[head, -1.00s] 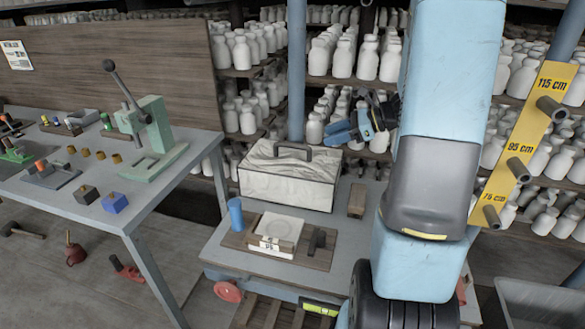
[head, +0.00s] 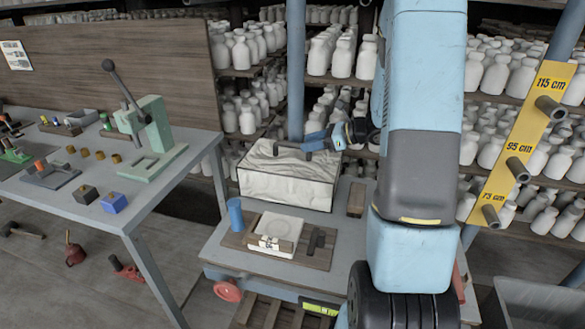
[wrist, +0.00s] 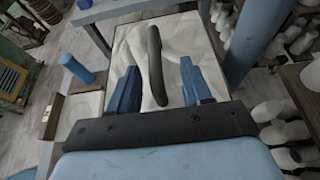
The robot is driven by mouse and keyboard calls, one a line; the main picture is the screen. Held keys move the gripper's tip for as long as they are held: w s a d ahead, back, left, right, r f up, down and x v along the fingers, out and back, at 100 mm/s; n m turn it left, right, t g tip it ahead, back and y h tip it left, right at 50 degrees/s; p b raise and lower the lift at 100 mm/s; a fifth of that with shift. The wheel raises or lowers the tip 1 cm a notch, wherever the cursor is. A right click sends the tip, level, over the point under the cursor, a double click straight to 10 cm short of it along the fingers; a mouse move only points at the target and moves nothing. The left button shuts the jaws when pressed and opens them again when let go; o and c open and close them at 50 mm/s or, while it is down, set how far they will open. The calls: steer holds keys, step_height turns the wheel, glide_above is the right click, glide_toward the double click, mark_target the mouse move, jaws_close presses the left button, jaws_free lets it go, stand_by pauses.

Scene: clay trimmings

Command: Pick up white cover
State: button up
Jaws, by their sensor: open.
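The white cover (head: 275,165) is the pale, wrinkled-looking top of a box with dark edges on the grey cart. A dark handle (wrist: 155,65) stands up from its middle. My gripper (head: 308,141) is at the handle in the head view, reaching in from the right. In the wrist view my gripper (wrist: 157,85) is open, with one blue finger on each side of the handle and a gap to both. Whether the fingertips touch the cover cannot be told.
On the cart in front of the box, a wooden board (head: 318,256) holds a white square dish (head: 275,231). A blue cylinder (head: 235,214) stands at its left. A blue post (head: 296,70) rises close behind the box. Shelves of white bottles (head: 345,55) fill the back.

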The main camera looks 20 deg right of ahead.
mark_target(296, 145)
steer(key=shift+s+a+x, duration=0.1)
steer(key=shift+s+x, duration=0.05)
steer(key=shift+x, duration=1.15)
steer(key=shift+s+a+x, duration=0.15)
steer(key=shift+x, duration=1.1)
steer(key=shift+r, duration=0.1)
steer(key=shift+c, duration=0.5)
jaws_close()
